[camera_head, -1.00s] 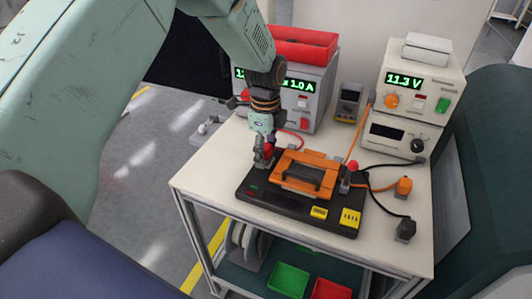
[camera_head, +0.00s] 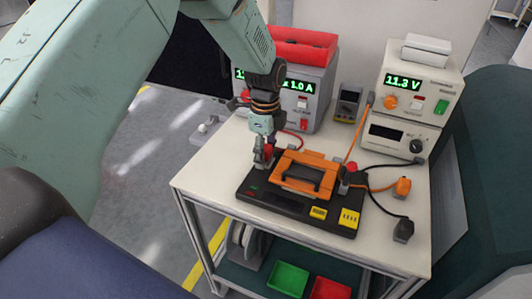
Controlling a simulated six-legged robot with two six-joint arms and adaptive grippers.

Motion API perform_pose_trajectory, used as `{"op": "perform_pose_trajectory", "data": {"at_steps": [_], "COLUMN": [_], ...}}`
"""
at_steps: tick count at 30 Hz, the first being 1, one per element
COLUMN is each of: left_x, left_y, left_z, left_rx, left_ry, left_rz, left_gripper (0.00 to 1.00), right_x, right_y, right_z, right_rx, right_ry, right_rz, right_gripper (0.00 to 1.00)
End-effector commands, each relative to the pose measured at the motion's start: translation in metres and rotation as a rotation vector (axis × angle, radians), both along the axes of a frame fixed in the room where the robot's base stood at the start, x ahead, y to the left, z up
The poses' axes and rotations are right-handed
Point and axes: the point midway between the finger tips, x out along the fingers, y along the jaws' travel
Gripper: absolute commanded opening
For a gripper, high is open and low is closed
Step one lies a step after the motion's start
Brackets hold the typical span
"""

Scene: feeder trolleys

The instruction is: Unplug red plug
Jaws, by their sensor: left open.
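A red plug (camera_head: 268,152) stands at the back left of a black charger-like base (camera_head: 300,209), with a red cable (camera_head: 296,135) leading back toward the grey power supply. My left gripper (camera_head: 262,162) is open and pointing down, with its fingers right at the red plug. Whether the fingers touch the plug is too small to tell. An orange-framed block (camera_head: 291,185) sits on the base just right of the gripper. My right gripper does not show.
A grey power supply (camera_head: 322,96) with a red tray (camera_head: 304,45) on top stands behind. White instruments (camera_head: 437,85) stand at the back right. Another red-topped connector (camera_head: 352,168), an orange plug (camera_head: 402,187) and a black plug (camera_head: 403,230) lie to the right. The trolley top (camera_head: 212,170) is bare at front left.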

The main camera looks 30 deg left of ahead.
Motion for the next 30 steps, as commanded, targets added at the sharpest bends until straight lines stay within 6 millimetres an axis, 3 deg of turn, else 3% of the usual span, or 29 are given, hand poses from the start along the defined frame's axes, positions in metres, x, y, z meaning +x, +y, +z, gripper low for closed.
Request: {"op": "perform_pose_trajectory", "data": {"at_steps": [11, 30], "left_x": [0.0005, 0.0006], "left_y": [-0.0001, 0.0000], "left_z": [0.0003, 0.0004], "left_rx": [0.000, 0.000], "left_ry": [-0.001, -0.001], "left_rz": [0.000, 0.000], "left_gripper": [0.53, 0.00], "right_x": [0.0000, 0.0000], "right_y": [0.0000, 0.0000], "right_z": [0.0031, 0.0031], "right_rx": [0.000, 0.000], "right_ry": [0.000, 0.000], "right_rz": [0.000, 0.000], "right_gripper": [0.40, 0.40]}}
